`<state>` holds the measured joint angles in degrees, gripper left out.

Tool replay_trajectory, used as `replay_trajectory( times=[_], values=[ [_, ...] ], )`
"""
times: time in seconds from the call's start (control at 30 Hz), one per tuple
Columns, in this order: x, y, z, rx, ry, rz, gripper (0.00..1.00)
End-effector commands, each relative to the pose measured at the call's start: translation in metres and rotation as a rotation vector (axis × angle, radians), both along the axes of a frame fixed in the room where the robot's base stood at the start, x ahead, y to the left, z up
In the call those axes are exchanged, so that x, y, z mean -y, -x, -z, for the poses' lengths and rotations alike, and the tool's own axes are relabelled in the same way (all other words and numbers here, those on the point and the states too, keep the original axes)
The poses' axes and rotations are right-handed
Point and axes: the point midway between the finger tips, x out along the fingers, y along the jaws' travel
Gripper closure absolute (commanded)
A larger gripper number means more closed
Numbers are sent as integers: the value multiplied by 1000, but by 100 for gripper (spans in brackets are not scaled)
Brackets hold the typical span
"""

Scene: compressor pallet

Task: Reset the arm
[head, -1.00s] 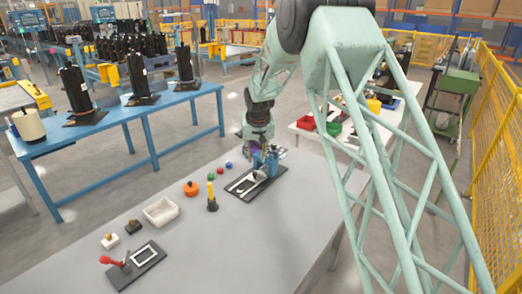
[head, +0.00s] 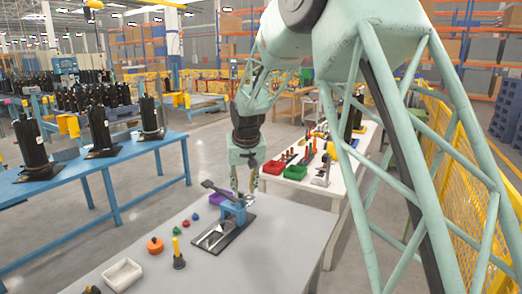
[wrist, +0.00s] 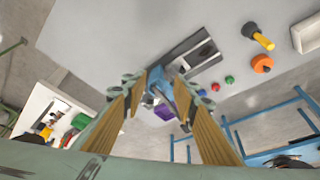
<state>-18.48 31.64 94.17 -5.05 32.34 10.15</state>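My gripper (head: 245,188) hangs above the far end of the grey table (head: 270,270), close to a blue clamp fixture (head: 233,212) on a dark plate. A dark lever (head: 218,190) sticks up from the fixture to the left. In the wrist view my gripper (wrist: 165,78) has its two fingers apart, with the blue fixture (wrist: 160,95) beyond the gap. Nothing is seen held between the fingers. In the head view the fingertips overlap the fixture area, and I cannot tell the exact clearance.
A blue table (head: 100,165) with black compressors stands left. A white table (head: 310,185) with red and green bins stands behind.

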Motion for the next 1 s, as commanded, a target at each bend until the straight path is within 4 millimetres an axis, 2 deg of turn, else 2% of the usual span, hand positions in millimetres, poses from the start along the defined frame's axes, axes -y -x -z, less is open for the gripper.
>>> replay_trajectory(
  times=[0.1, 0.4, 1.0],
  values=[
    [17, 16, -21, 0, 0, 10, 73],
    [54, 58, -63, -4, 2, 30, 73],
    [122, 155, -132, -11, 5, 67, 73]
  ],
)
